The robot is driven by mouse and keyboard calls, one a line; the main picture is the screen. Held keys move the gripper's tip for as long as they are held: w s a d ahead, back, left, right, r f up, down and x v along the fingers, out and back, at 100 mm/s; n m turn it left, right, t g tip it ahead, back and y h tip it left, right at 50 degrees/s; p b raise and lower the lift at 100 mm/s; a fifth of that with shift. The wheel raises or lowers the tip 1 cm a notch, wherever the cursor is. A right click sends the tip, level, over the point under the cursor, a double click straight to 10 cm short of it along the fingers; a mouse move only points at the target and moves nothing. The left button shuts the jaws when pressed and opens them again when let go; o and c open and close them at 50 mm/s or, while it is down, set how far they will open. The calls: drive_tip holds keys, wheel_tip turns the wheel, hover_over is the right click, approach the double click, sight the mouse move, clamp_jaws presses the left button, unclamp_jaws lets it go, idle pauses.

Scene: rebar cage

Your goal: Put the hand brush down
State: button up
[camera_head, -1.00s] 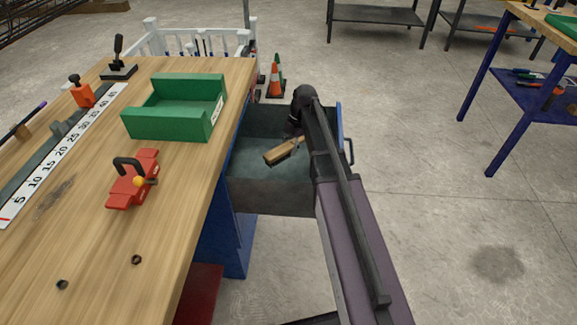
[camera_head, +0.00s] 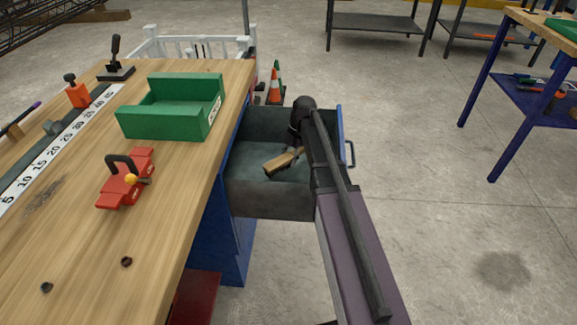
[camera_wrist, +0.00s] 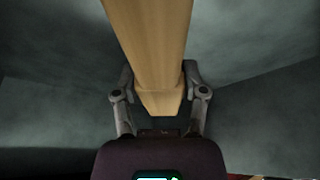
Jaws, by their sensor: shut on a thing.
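The hand brush (camera_head: 281,162) is a light wooden piece inside the open drawer (camera_head: 270,205) of the workbench. In the wrist view the brush's wooden body (camera_wrist: 150,45) runs from the top edge down between my fingers. My gripper (camera_wrist: 159,88) is shut on it, with one finger on each side. In the head view my gripper (camera_head: 297,152) is inside the drawer, partly hidden by my arm. I see no bristles, and I cannot tell whether the brush touches the drawer floor.
The wooden bench top (camera_head: 75,255) stands left of the drawer. It carries a green bin (camera_head: 165,122), a red clamp (camera_head: 125,180) and a ruler strip (camera_head: 50,155). An orange cone (camera_head: 274,88) stands behind the drawer.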

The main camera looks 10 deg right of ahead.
sight(289, 164)
drive_tip(key=shift+f+b, duration=1.25)
drive_tip(key=shift+f, duration=0.25)
drive_tip(key=shift+f, duration=0.1)
drive_tip(key=o, duration=1.1)
drive_tip(key=shift+r, duration=0.2)
drive_tip(key=p+v, duration=1.1)
drive_tip(key=v, duration=0.1)
drive_tip(key=shift+f, duration=0.1)
